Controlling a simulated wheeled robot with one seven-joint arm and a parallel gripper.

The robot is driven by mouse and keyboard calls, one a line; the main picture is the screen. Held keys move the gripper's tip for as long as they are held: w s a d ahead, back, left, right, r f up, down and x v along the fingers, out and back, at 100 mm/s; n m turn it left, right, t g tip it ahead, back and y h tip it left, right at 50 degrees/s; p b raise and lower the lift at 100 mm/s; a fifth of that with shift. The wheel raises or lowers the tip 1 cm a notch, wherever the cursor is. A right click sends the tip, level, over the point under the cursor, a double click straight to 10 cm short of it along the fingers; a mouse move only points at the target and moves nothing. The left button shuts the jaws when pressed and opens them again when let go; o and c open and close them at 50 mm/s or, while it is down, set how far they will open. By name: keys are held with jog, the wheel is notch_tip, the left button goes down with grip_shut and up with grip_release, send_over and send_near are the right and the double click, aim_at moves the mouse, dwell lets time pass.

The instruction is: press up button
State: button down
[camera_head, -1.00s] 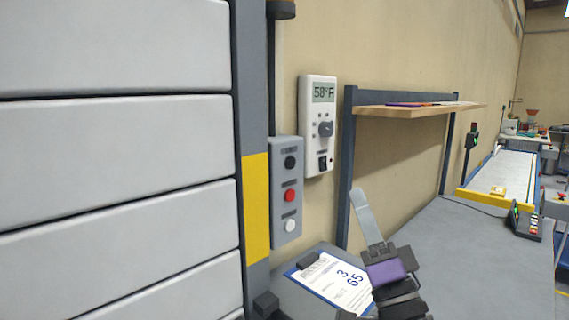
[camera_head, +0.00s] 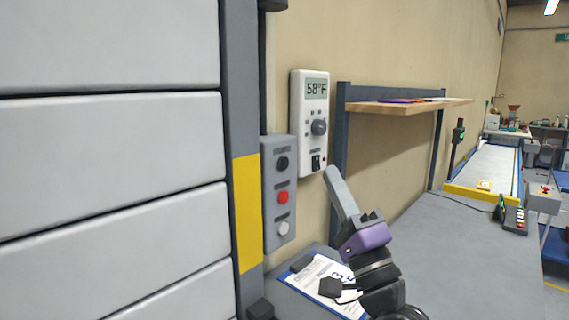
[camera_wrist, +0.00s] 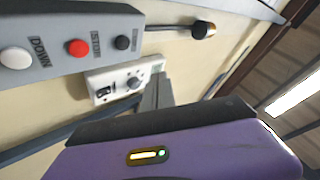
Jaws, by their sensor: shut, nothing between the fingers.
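A grey button panel (camera_head: 279,215) is mounted upright on the wall beside the roller door. It has a black button (camera_head: 282,163) at the top, a red one (camera_head: 283,197) in the middle and a white one (camera_head: 283,228) at the bottom. In the wrist view the white button (camera_wrist: 16,58) is labelled DOWN; the black button (camera_wrist: 122,42) is at the panel's other end, its label too small to read. My gripper (camera_head: 332,172) is shut and empty, right of the panel and apart from it in the picture. Its fingers also show in the wrist view (camera_wrist: 155,92).
A white thermostat (camera_head: 313,140) reading 58°F hangs right of the panel. A wooden shelf (camera_head: 410,107) stands over a grey bench. A clipboard (camera_head: 325,285) lies below my arm. A yellow-marked door post (camera_head: 246,215) borders the panel's left.

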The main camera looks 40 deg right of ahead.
aim_at(284, 163)
jog(key=w+p, duration=0.1)
jog(key=w, duration=0.7)
jog(key=shift+a, duration=0.2)
jog(key=shift+w, duration=0.1)
dwell(1.8)
jog(key=shift+w, duration=0.25)
